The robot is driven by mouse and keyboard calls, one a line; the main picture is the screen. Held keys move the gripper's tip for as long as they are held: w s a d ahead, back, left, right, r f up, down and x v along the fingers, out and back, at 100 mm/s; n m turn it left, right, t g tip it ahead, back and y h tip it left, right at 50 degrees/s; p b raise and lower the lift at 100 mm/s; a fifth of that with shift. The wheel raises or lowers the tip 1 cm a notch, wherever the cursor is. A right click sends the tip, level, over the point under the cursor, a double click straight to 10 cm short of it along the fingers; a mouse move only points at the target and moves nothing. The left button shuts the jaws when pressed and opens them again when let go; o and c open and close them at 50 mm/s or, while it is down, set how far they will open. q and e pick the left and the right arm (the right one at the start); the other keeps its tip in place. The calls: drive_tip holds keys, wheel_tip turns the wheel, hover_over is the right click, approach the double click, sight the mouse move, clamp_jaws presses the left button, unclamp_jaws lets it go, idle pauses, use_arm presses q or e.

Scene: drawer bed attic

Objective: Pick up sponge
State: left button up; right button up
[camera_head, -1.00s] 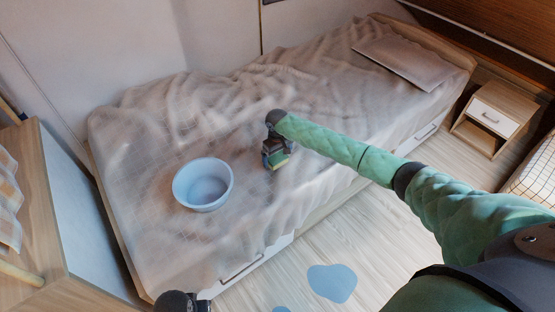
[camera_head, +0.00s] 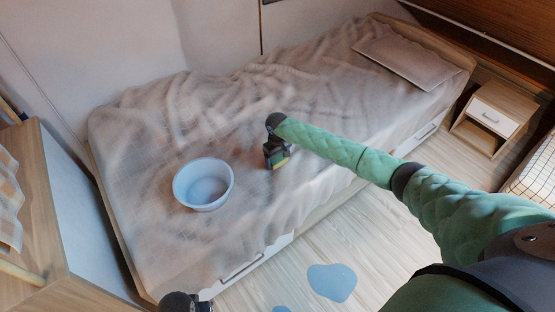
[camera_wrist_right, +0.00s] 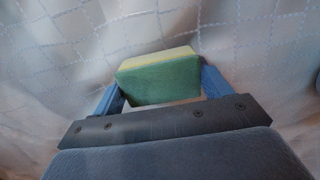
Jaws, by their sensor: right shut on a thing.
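The sponge (camera_wrist_right: 160,82) is a green and yellow block. In the right wrist view it sits between the two blue fingers of my right gripper (camera_wrist_right: 160,92), which is shut on it. In the head view a small yellow-green part of the sponge (camera_head: 281,163) shows under my right gripper (camera_head: 277,162), over the bed cover to the right of the bowl. I cannot tell whether the sponge touches the cover. A dark part of my left arm shows at the bottom edge of the head view; the left gripper's fingers are not visible.
A light blue bowl (camera_head: 203,184) stands on the bed (camera_head: 140,200), left of my right gripper. A pillow (camera_head: 408,60) lies at the bed's far right end. A nightstand (camera_head: 494,117) stands right of the bed, and a wooden cabinet (camera_head: 60,240) at the left.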

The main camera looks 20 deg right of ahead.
sight(277, 157)
drive_tip(key=shift+r, duration=0.3)
wheel_tip(277, 157, up, 2)
drive_tip(key=shift+r+b, duration=0.25)
drive_tip(key=shift+b, duration=0.3)
use_arm(q)
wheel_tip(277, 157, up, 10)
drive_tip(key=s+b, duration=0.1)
drive_tip(key=b, duration=0.1)
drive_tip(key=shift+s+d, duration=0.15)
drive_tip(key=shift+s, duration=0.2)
use_arm(e)
drive_tip(key=s+d+r, duration=0.7)
drive_tip(key=s, duration=0.2)
drive_tip(key=shift+d+r, duration=0.3)
drive_tip(key=shift+r, duration=0.05)
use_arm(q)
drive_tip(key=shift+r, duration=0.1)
use_arm(e)
drive_tip(key=o, duration=0.4)
drive_tip(key=shift+w, duration=0.1)
drive_tip(key=shift+c, duration=0.3)
